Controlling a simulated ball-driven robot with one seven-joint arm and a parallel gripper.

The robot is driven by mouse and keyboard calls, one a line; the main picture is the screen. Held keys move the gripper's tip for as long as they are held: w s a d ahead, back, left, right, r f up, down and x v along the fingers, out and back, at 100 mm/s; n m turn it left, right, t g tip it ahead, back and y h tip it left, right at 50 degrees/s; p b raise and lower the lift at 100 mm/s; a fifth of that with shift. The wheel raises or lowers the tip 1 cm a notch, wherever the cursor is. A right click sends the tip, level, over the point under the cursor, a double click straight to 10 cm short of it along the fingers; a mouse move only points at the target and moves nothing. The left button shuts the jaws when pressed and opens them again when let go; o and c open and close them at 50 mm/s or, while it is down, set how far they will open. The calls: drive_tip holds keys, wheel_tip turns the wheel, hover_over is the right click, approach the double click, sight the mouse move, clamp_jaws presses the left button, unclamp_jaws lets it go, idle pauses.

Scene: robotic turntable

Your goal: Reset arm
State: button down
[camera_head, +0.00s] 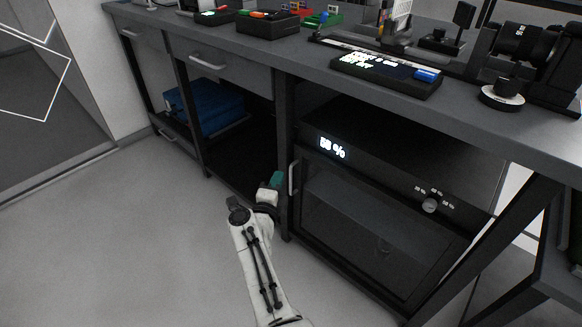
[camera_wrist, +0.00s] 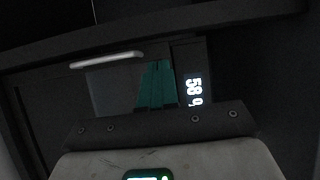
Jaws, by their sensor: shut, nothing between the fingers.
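My gripper (camera_head: 277,180) has teal fingers and is shut and empty. It is in the head view at the end of my white arm, low in front of the workbench (camera_head: 480,115). It is just left of the upright handle (camera_head: 293,178) of a dark glass-fronted cabinet (camera_head: 345,215); I cannot tell whether they touch. In the wrist view the teal fingers (camera_wrist: 156,86) are together, with a light handle (camera_wrist: 107,60) and a lit display (camera_wrist: 194,90) beyond them.
The dark cabinet shows "58 %" (camera_head: 332,148) and has a knob (camera_head: 429,205) on its right. A blue case (camera_head: 207,108) sits on a shelf at left. Boxes and devices crowd the bench top. The grey floor (camera_head: 130,250) at left is clear.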

drive_tip(key=shift+s+a+p, duration=0.3)
drive_tip(key=shift+s+a, duration=0.75)
drive_tip(key=shift+s, duration=0.15)
drive_tip(key=d+n+t+y, duration=0.1)
drive_tip(key=d+n+y, duration=0.6)
drive_tip(key=d+n, duration=0.2)
drive_tip(key=s+d+f+n+g+y, duration=0.1)
drive_tip(key=s+d+f+n+g, duration=0.35)
drive_tip(key=s, duration=0.35)
drive_tip(key=s+d+f+n+g+y, duration=0.2)
drive_tip(key=s+d+f+n+g, duration=0.1)
drive_tip(key=s+d+f+n, duration=0.4)
drive_tip(key=s+d+r+g+h, duration=0.1)
drive_tip(key=s+d+g+h, duration=0.2)
drive_tip(key=s, duration=0.8)
drive_tip(key=s+d+r+g+h, duration=0.1)
drive_tip(key=s+d+g, duration=0.3)
drive_tip(key=s, duration=0.7)
drive_tip(key=s+d+r+g+h, duration=0.1)
drive_tip(key=s+d+g+h, duration=0.3)
drive_tip(key=s, duration=0.8)
wheel_tip(320, 180, up, 29)
drive_tip(key=t+y+p, duration=0.1)
drive_tip(key=y+p, duration=0.1)
drive_tip(key=p, duration=2.7)
drive_tip(key=shift+d, duration=0.25)
drive_tip(key=shift+w, duration=0.1)
